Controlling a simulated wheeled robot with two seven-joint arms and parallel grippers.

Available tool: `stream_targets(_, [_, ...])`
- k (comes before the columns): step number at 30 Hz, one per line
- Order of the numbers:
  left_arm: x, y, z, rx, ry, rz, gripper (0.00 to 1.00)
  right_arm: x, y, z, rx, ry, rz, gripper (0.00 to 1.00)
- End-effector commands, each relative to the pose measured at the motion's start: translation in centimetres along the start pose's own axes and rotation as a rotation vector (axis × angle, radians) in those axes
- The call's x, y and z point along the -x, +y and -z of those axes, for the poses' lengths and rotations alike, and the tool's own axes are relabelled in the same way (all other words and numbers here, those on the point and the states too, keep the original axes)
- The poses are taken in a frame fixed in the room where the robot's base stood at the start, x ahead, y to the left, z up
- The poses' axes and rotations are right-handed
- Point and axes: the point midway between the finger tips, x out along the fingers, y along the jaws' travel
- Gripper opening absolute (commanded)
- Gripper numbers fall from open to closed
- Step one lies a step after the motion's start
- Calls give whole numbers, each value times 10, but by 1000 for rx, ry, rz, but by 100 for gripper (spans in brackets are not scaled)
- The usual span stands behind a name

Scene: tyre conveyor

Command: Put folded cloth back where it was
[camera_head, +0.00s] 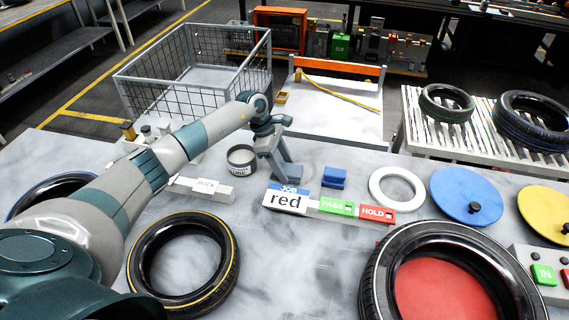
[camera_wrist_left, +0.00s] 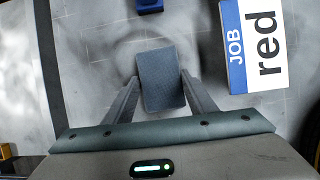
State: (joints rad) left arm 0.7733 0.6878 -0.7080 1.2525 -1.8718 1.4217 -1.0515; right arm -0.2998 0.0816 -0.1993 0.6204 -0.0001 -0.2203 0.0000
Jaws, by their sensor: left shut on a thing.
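My left gripper (camera_head: 286,166) is above the table, left of the blue block and just behind the JOB red sign. It is shut on a small grey-blue rectangular pad, which looks like the folded cloth (camera_head: 291,173). In the left wrist view the cloth (camera_wrist_left: 160,82) sits flat between the two fingers of the left gripper (camera_wrist_left: 159,88). Whether the cloth touches the table or hangs just above it I cannot tell. My right gripper is not in view.
The JOB red sign (camera_head: 287,199), PASS label (camera_head: 337,207) and HOLD label (camera_head: 376,214) lie close in front. A blue block (camera_head: 334,178), white ring (camera_head: 397,173) and dark tin (camera_head: 241,167) are nearby. Tyres (camera_head: 137,250) lie in front. A wire basket (camera_head: 195,105) stands behind.

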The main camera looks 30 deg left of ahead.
Motion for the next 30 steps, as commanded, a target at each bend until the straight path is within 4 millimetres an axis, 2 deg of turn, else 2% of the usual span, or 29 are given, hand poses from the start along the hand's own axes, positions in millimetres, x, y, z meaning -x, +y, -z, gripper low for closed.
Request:
stream_targets(11, [-4, 0, 2, 0, 0, -1, 33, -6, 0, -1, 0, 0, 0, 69])
stream_targets(12, [-2, 0, 1, 0, 0, -1, 60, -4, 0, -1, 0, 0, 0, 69])
stream_targets(13, [-2, 0, 1, 0, 0, -1, 68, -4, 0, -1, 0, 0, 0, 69])
stream_targets(14, [-2, 0, 1, 0, 0, -1, 70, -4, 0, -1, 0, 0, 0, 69])
stream_targets(28, [2, 0, 0, 0, 0, -1, 70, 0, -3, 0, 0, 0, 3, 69])
stream_targets(30, [6, 1, 1, -1, 0, -3, 70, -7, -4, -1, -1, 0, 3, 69])
